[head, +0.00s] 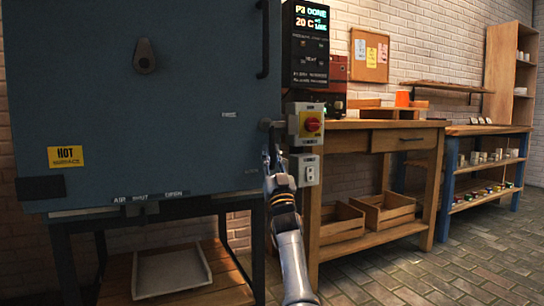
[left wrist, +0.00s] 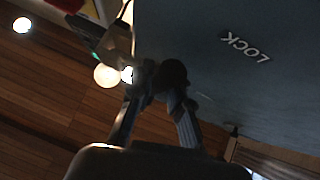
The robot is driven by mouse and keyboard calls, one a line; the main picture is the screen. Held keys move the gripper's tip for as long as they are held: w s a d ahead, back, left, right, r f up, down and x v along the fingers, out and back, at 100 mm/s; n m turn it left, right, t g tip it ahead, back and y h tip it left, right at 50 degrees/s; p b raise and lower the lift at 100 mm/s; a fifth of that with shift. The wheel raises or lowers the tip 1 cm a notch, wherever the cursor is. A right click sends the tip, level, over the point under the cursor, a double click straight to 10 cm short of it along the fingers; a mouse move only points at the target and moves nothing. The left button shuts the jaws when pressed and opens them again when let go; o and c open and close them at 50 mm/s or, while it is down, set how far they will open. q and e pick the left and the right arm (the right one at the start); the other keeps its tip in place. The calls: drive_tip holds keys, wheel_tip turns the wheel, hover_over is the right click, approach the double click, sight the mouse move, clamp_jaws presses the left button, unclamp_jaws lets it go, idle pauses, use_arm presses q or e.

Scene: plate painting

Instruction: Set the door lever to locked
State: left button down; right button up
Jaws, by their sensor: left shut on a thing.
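The blue-grey kiln door (head: 150,100) fills the left of the head view and looks shut. The dark door lever (head: 266,125) sits at the door's right edge. My left gripper (head: 272,155) reaches up from below to the lever, with its fingers upright beside the door edge. In the left wrist view, the left gripper (left wrist: 160,98) is shut on the lever's dark rounded end (left wrist: 173,75). The white LOCK label (left wrist: 245,47) is on the door near the fingers. The fingers hide part of the lever, so its exact angle is hard to tell. My right gripper is out of view.
A red-and-yellow switch box (head: 311,124) and a grey socket (head: 308,170) stand close right of my gripper. A lit control panel (head: 308,45) is above. A wooden workbench (head: 375,124) with crates is to the right. The brick floor (head: 430,275) at lower right is clear.

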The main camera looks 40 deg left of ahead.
use_arm(q)
drive_tip(key=shift+d, duration=0.1)
drive_tip(key=c, duration=1.3)
unclamp_jaws()
drive_tip(key=shift+o, duration=0.2)
drive_tip(key=shift+f, duration=0.1)
drive_tip(key=v, duration=1.2)
